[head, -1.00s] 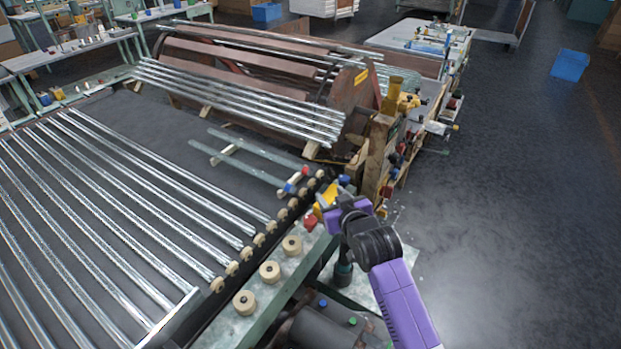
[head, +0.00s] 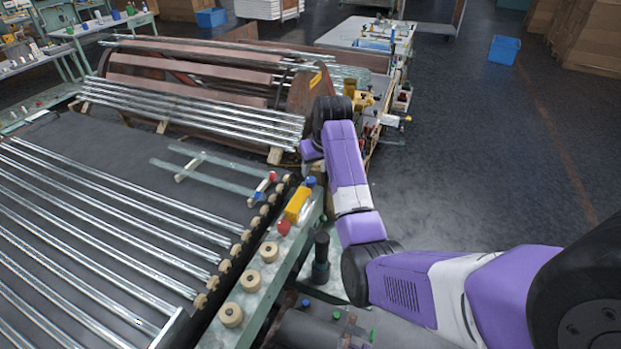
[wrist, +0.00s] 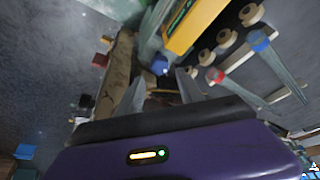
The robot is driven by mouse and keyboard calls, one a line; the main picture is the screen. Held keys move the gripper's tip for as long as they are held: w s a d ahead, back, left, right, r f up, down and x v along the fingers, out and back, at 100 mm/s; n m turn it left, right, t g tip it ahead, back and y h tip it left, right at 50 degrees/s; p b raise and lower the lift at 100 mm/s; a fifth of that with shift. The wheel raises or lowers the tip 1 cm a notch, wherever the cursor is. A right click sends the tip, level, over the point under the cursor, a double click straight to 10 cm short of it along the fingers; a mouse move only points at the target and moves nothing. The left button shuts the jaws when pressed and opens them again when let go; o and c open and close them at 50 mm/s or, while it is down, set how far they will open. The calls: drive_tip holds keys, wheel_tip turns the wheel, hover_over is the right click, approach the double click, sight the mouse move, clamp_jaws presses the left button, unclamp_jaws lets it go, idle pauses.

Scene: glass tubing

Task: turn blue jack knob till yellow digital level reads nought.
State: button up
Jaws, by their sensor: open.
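The yellow digital level (head: 297,206) lies along the green machine rail (head: 262,285). The blue jack knob (head: 311,181) stands just past the level's far end. In the wrist view my gripper (wrist: 160,90) is open and empty, its two grey fingers apart. The blue knob (wrist: 160,66) shows beyond and between the fingertips, not gripped. The yellow level (wrist: 197,24) is at the top of that view, with a dark display strip whose reading is too small to make out. In the head view my fingers are hidden behind the arm.
A red knob (head: 284,228) sits at the level's near end. Tan rollers (head: 269,252) line the rail beside long glass tubes (head: 110,225). A rusty drum (head: 200,85) with more tubes stands behind.

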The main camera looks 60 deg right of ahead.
sight(311, 180)
drive_tip(key=shift+p+x, duration=0.5)
drive_tip(key=shift+x, duration=3.1)
clamp_jaws()
